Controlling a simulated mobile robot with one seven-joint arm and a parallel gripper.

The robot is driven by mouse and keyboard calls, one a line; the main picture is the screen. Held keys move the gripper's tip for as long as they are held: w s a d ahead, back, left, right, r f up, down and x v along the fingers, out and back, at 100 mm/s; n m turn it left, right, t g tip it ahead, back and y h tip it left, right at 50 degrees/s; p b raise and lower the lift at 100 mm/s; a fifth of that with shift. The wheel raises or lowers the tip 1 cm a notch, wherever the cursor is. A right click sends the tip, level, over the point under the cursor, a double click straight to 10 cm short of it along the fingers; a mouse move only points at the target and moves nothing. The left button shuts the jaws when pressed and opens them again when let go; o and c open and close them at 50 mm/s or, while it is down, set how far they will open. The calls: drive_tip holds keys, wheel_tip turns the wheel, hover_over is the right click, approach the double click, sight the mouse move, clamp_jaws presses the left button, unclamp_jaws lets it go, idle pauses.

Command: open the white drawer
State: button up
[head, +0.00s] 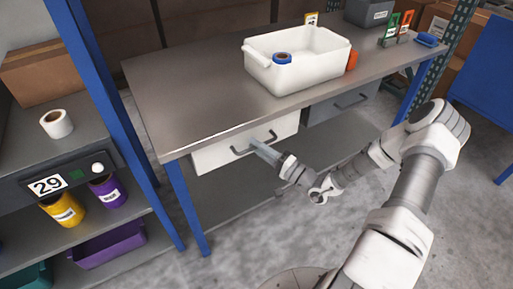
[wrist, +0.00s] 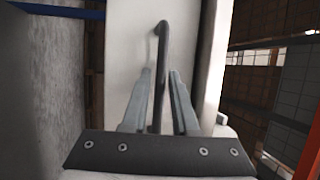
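The white drawer (head: 215,156) hangs under the front edge of the metal table and looks shut. Its dark bar handle (head: 240,151) crosses its front; the handle also shows in the wrist view (wrist: 161,40). My gripper (head: 257,146) reaches the right part of the handle. In the wrist view my gripper (wrist: 159,72) is open, its two fingers on either side of the handle bar. Narrow gaps show between bar and fingertips, so it does not look clamped. In the head view the fingers partly hide the handle's right end.
A grey drawer (head: 325,110) with its own handle is to the right. A white tub (head: 285,79) with a blue roll (head: 282,58) stands on the table (head: 180,98). A blue-posted shelf (head: 95,140) stands close at left. Open floor (head: 240,240) lies in front.

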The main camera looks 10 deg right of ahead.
drive_tip(key=shift+w+a, duration=0.1)
drive_tip(key=shift+a, duration=0.05)
drive_tip(key=shift+c, duration=0.3)
clamp_jaws()
idle(1.1)
